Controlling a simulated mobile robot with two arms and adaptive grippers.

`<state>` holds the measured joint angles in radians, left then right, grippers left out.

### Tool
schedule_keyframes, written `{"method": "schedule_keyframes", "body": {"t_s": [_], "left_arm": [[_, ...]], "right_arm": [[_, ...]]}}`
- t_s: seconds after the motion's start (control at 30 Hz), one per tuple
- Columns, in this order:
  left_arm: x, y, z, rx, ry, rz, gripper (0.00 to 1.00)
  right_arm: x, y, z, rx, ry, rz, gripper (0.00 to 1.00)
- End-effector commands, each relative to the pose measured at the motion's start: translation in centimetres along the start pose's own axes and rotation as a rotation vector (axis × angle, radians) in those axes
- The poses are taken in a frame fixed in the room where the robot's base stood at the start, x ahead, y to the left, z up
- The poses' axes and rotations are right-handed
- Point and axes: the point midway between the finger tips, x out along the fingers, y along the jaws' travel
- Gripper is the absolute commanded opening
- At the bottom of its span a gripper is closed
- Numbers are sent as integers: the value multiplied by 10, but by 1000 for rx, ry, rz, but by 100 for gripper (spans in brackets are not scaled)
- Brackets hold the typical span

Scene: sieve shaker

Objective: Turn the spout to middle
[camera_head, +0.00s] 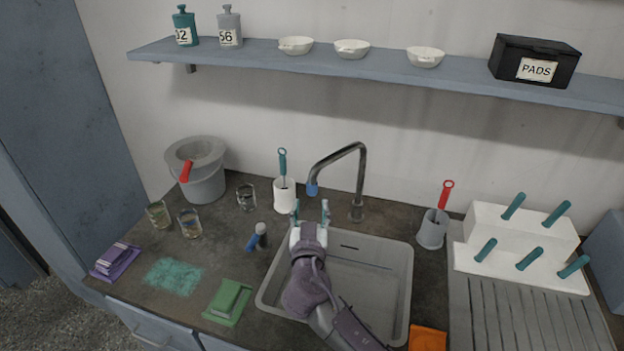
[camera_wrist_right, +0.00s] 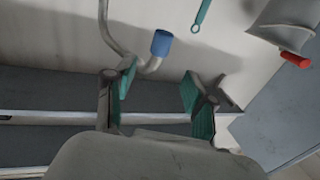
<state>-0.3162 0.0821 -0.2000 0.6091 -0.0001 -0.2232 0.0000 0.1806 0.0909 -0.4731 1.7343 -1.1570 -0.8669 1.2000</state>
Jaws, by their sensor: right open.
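The spout (camera_head: 338,154) is a grey metal tube behind the sink (camera_head: 385,290). It rises from its base and bends to the left, with a blue tip (camera_head: 312,188) over the sink's back left side. My right gripper (camera_head: 310,210) is open and empty, just below the blue tip in the head view. In the right wrist view the blue tip (camera_wrist_right: 161,43) lies beyond the two green-padded fingers (camera_wrist_right: 158,95), apart from them. I cannot see my left gripper.
Left of the sink stand a grey bucket (camera_head: 205,185), glass jars (camera_head: 190,222) and a white brush holder (camera_head: 284,195). Right of it are a grey brush holder (camera_head: 432,232) and a white rack (camera_head: 490,222) with teal handles. A shelf (camera_head: 390,75) runs above.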

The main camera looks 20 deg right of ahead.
Motion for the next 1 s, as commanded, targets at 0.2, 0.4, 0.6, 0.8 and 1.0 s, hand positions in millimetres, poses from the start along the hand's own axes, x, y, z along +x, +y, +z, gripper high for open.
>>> {"method": "schedule_keyframes", "body": {"t_s": [0.2,0.4,0.6,0.8,1.0], "left_arm": [[-19,-3,-1,1,0,-3,51],[-26,-6,-35,0,53,-7,51],[-27,-3,-32,-1,47,-3,51],[-27,1,-20,-2,28,2,51],[-27,1,-17,-2,24,2,51]], "right_arm": [[48,1,-4,-4,0,2,55],[76,1,-1,-3,-1,2,55],[87,1,1,-1,-3,1,55],[87,1,1,0,-2,1,55],[87,1,1,0,-3,1,33]]}}
